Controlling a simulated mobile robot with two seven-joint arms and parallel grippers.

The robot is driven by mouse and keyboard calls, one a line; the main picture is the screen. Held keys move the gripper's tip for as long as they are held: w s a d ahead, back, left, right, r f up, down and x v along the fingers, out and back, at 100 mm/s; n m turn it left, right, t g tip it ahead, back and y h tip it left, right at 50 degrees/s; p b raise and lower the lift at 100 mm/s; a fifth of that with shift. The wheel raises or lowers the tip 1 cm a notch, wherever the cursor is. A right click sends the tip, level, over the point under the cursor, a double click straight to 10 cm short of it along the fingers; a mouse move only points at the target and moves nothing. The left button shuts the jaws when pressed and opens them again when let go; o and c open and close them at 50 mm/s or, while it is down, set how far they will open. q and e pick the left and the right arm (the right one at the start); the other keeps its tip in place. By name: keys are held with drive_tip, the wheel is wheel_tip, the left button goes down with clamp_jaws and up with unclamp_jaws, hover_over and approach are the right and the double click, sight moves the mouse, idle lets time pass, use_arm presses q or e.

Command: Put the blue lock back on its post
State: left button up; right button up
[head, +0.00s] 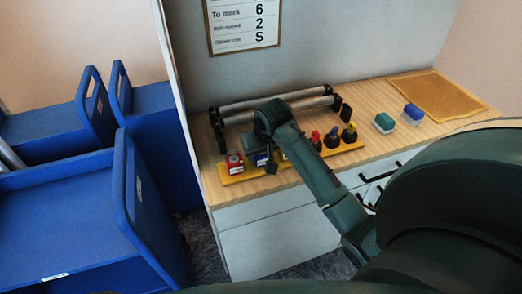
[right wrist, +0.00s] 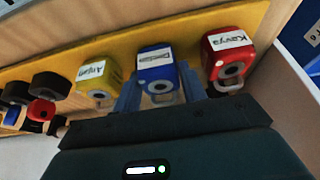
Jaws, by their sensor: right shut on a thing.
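The blue lock (right wrist: 157,72), with a white name label, is between the two fingers of my right gripper (right wrist: 158,90), which is shut on it. In the head view the blue lock (head: 260,159) is partly covered by my right gripper (head: 266,165). It is at the yellow board (head: 230,178), between the red lock (right wrist: 228,55) and the yellow lock (right wrist: 98,78). The post behind the blue lock is hidden, so I cannot tell whether the lock is seated on it. My left gripper is not in view.
Red and dark knobs (head: 332,137) stand on the board's right part. Metal rollers (head: 270,100) lie behind it. Green (head: 384,122) and blue (head: 413,113) blocks and a tan mat (head: 435,95) are on the right counter. Blue carts (head: 70,210) stand left.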

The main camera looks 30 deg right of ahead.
drive_tip(key=shift+f, duration=0.3)
idle(0.6)
drive_tip(key=o, duration=1.2)
drive_tip(key=shift+c, duration=0.2)
drive_tip(key=shift+r, duration=0.1)
drive_tip(key=v, duration=1.3)
drive_tip(key=shift+s, duration=0.1)
